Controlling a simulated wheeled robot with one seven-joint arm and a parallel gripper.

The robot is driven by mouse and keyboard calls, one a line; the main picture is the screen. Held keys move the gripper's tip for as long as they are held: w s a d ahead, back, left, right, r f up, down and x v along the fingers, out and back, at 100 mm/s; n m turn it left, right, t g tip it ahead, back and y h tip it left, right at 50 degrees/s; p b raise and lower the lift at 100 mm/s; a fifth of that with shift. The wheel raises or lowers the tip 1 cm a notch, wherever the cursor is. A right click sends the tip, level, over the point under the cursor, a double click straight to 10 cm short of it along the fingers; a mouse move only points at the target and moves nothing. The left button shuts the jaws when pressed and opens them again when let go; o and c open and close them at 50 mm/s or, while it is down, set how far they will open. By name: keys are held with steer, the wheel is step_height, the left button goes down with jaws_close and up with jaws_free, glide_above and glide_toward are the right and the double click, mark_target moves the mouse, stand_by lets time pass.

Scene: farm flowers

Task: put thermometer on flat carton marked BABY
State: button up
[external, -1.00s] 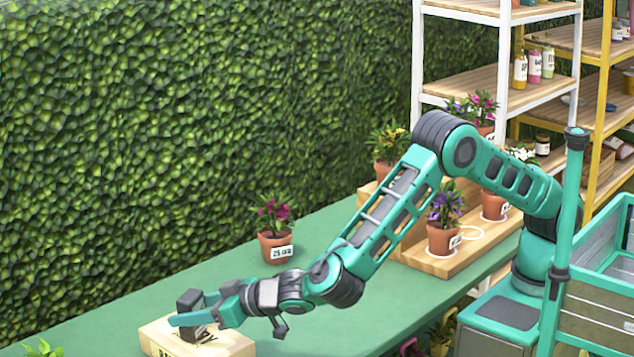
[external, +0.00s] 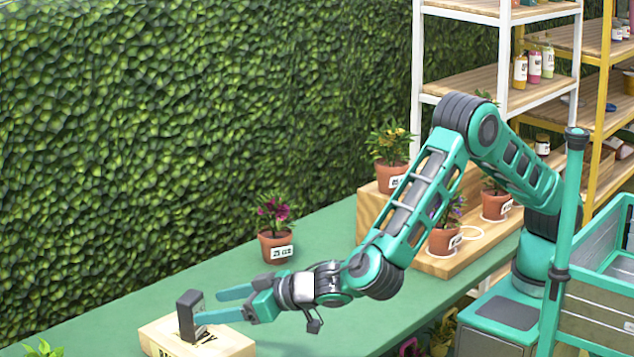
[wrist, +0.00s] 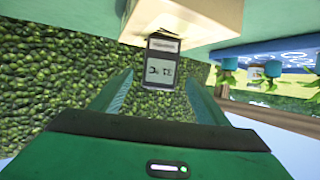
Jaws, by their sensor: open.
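The thermometer (external: 189,316), a dark grey upright block, stands on the pale flat carton (external: 225,347) at the front left of the table. The carton's dark lettering is partly hidden, so I cannot read the whole word. My gripper (external: 213,305) is open, its fingers pointing left, and has drawn back to the right of the thermometer. One fingertip overlaps the thermometer's edge in the external view; I cannot tell if they touch. In the wrist view the thermometer's pale display (wrist: 160,68) faces me beyond the finger tips, against the carton (wrist: 205,14).
A potted magenta flower (external: 275,232) with a price tag stands behind the gripper on the green table (external: 335,225). A wooden stepped stand (external: 425,262) with several potted plants is to the right. A hedge (external: 200,120) lines the back. The table's middle is clear.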

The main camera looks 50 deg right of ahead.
steer(key=shift+v, duration=2.25)
